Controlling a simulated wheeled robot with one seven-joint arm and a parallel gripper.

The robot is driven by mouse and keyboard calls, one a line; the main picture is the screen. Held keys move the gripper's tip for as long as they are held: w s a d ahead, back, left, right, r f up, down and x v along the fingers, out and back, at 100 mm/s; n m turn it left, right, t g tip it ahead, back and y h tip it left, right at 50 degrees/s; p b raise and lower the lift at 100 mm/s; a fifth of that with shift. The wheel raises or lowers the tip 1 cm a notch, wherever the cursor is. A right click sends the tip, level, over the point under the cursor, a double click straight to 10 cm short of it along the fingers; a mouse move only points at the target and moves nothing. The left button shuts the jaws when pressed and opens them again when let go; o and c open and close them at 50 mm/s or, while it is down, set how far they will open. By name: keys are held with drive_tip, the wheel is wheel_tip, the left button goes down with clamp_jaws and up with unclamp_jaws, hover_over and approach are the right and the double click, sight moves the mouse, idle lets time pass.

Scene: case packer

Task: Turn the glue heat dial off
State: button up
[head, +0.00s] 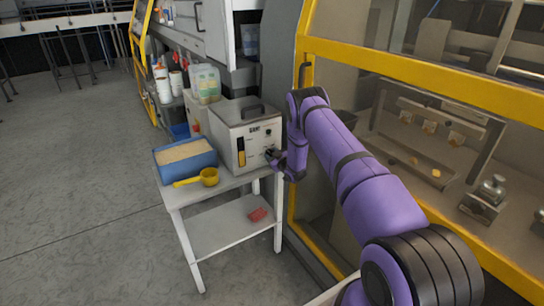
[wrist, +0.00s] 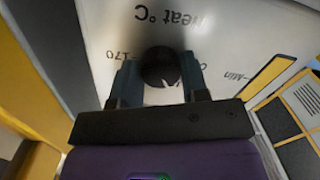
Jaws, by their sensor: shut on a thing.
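The glue unit (head: 230,125) is a grey metal box with a top handle, standing on a small white side table. In the wrist view, its pale front panel (wrist: 225,35) reads "heat °C", with "170" at the dial's left. The round black heat dial (wrist: 160,66) sits between the two fingers of my gripper (wrist: 160,85), which is shut on it. In the head view my gripper (head: 274,158) is at the lower right of the box front and mostly hides the dial. The dial's pointer setting cannot be read clearly.
A blue bin of pellets (head: 185,158) and a yellow scoop (head: 208,177) are on the white table (head: 235,181) left of the unit. A red block (head: 258,214) lies on the lower shelf. The yellow-framed machine (head: 425,80) stands close on the right. The floor at left is clear.

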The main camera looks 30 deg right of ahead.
drive_tip(key=n, duration=0.6)
drive_tip(key=shift+a+h, duration=0.1)
drive_tip(key=shift+h, duration=0.2)
drive_tip(key=n, duration=0.4)
drive_tip(key=shift+h, duration=0.3)
drive_tip(key=shift+n, duration=0.4)
drive_tip(key=o, duration=0.9)
drive_tip(key=s, duration=1.1)
drive_tip(key=shift+r, duration=0.3)
drive_tip(key=shift+w+r, duration=0.1)
drive_tip(key=shift+w, duration=0.05)
